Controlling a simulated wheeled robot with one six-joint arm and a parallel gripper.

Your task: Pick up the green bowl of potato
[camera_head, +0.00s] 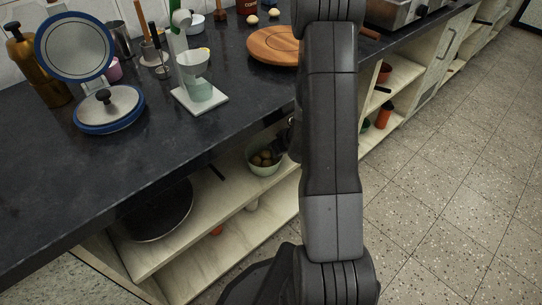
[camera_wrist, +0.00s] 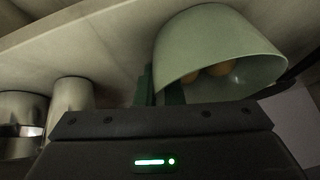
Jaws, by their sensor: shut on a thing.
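The pale green bowl (camera_head: 264,170) holds several brown potatoes (camera_head: 265,158) and is in the open shelf space under the dark counter. The bowl (camera_wrist: 212,38) fills the upper right of the wrist view, with its opening facing down in that picture and potatoes (camera_wrist: 222,68) inside. My gripper (camera_wrist: 162,88) is shut on the bowl's rim; its dark green fingers show at the rim's left side. In the head view my arm hides most of the gripper. I cannot tell whether the bowl's base touches the shelf.
Steel tumblers (camera_wrist: 70,96) stand left of the bowl in the wrist view. The shelf board (camera_head: 200,205) also carries a large dark pan (camera_head: 155,212). The floor at right is clear.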

